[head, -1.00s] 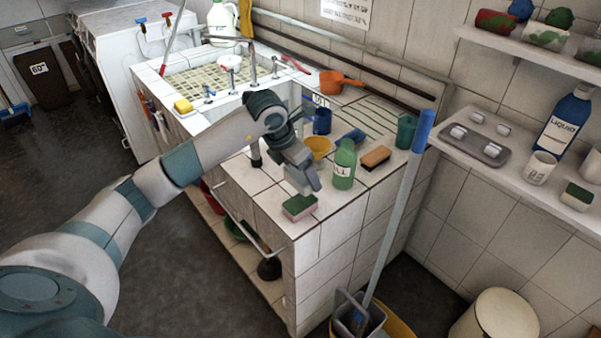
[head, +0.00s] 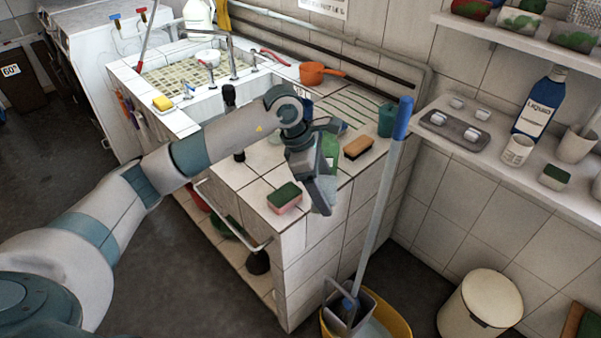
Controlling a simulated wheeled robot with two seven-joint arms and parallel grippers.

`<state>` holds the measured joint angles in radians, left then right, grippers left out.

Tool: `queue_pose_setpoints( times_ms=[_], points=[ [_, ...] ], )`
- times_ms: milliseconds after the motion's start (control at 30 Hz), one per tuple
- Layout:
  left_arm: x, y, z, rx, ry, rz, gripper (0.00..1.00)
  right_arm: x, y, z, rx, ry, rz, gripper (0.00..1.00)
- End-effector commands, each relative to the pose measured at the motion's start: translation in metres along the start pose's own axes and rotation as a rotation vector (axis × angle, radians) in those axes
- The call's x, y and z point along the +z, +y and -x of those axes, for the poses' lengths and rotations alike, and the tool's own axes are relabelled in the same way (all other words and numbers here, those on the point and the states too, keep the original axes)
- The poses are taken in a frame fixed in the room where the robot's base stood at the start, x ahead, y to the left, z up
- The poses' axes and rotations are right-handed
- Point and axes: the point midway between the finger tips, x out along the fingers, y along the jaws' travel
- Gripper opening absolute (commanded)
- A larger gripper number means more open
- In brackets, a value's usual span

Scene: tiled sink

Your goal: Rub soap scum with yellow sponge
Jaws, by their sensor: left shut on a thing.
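The yellow sponge (head: 162,103) lies on the near left rim of the tiled sink (head: 180,76), well to the left of my left gripper. My left gripper (head: 322,196) is over the front right part of the tiled counter. It is shut on a pale grey thing, mostly hidden by the fingers, which I cannot name. A pink sponge with a green top (head: 284,198) lies just left of the gripper, apart from it. I cannot make out soap scum on the tiles. My right gripper is not in view.
A green bottle (head: 331,148) stands partly hidden behind my gripper. An orange sponge or brush (head: 358,148) and a green cup (head: 387,120) are to its right. A blue-handled mop (head: 380,200) leans up from a bucket (head: 357,308) at the counter's right side.

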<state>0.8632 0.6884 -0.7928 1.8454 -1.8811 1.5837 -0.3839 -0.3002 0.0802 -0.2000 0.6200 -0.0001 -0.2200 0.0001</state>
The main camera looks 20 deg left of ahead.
Motion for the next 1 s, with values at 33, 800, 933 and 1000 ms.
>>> queue_pose_setpoints(
  times_ms=[33,800,933,1000],
  points=[
    [0.013,-0.011,-0.002,-0.042,-0.001,-0.105,0.55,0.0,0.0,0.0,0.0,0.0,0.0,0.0],
    [0.076,-0.171,0.005,-0.689,0.005,-1.664,0.55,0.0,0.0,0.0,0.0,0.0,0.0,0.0],
    [0.075,-0.176,0.007,-0.715,0.003,-1.727,0.55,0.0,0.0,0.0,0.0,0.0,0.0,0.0],
    [0.075,-0.176,0.007,-0.718,0.002,-1.735,0.55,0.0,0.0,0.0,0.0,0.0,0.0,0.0]
  ],
)
